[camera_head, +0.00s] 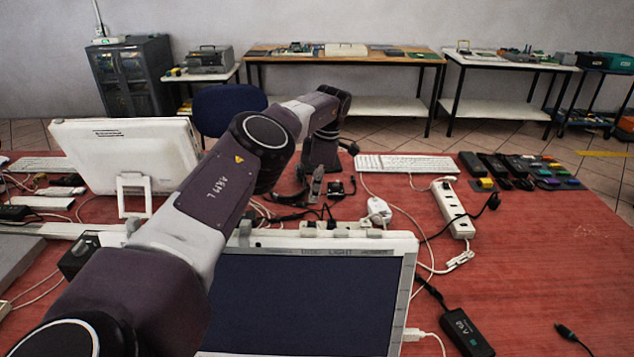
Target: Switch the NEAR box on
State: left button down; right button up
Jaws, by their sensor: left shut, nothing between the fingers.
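No label reading NEAR is legible, so I cannot tell which thing is the NEAR box. A white power strip (454,210) lies on the red table right of centre, with a black plug at its side. A black box (465,333) with light lettering lies at the front right, a cable at its upper end. My left arm reaches across from the lower left. My left gripper (313,190) points down over the table behind the near screen, shut and empty, among dark cables and small parts. Its contact with them cannot be told. My right gripper is out of view.
A white-framed screen (310,290) stands in front of my left gripper. Another white monitor (126,160) stands at left. A white keyboard (405,164) and several black adapters (492,166) lie at the back. Loose cables cross the middle; the right part of the red table (560,260) is mostly clear.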

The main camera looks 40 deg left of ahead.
aim_at(309, 222)
pick_arm(q)
jog(key=f, duration=0.7)
jog(key=shift+s+a+f, duration=0.25)
jog(key=shift+s+a, duration=0.1)
jog(key=shift+a, duration=0.05)
